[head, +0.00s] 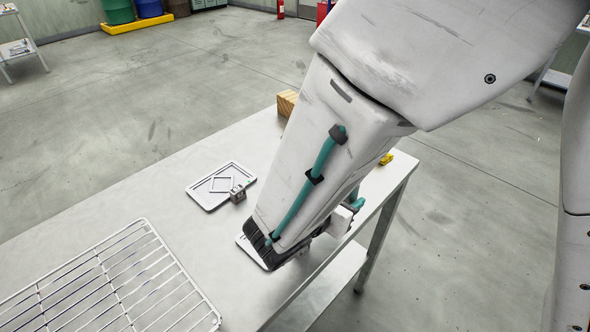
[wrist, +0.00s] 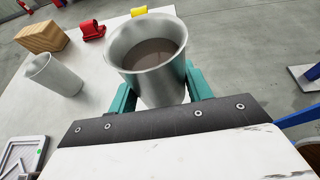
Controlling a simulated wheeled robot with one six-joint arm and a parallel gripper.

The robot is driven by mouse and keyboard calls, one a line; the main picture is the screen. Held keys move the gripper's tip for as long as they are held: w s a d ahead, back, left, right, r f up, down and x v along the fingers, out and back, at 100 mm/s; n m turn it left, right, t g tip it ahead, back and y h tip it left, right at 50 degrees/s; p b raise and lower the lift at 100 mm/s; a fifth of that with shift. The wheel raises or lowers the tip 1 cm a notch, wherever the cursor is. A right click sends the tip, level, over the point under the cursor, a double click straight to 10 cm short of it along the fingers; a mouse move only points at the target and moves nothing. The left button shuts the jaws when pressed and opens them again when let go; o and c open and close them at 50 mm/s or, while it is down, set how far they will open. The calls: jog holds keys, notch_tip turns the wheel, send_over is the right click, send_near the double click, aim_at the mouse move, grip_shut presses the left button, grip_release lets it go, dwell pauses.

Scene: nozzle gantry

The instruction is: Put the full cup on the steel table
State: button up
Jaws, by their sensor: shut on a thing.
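The full cup (wrist: 150,82) is a grey metal cup holding dark brown liquid, and it shows in the wrist view. My gripper (wrist: 162,90) is shut on it, with one teal finger at each side. The cup looks roughly upright, with its open rim toward the camera. I cannot tell whether its base touches anything. In the head view my arm hides the cup. The pale steel table (head: 130,205) runs across the head view. A second grey cup (wrist: 54,77) stands on it, left of the held cup in the wrist view; its contents are not visible.
A wire rack (head: 110,285) lies at the table's near left. A tray (head: 207,186) with a small metal block (head: 238,194) lies farther back. A wooden block (wrist: 42,38), a red object (wrist: 92,31) and a yellow object (wrist: 138,11) sit toward the table's edge.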

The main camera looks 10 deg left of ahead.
jog(key=shift+m+h, duration=0.3)
jog(key=s, duration=0.5)
jog(key=shift+s+a+f, duration=0.1)
jog(key=shift+a, duration=0.25)
jog(key=w, duration=0.5)
jog(key=w+f, duration=0.1)
jog(key=w, duration=0.9)
jog(key=shift+w+a+f, duration=0.2)
jog(key=shift+w+f, duration=0.1)
jog(key=shift+f+g, duration=0.3)
jog(key=shift+f, duration=1.4)
jog(key=shift+f, duration=0.2)
jog(key=o, duration=1.1)
jog(key=shift+c, duration=0.2)
jog(key=shift+r, duration=0.1)
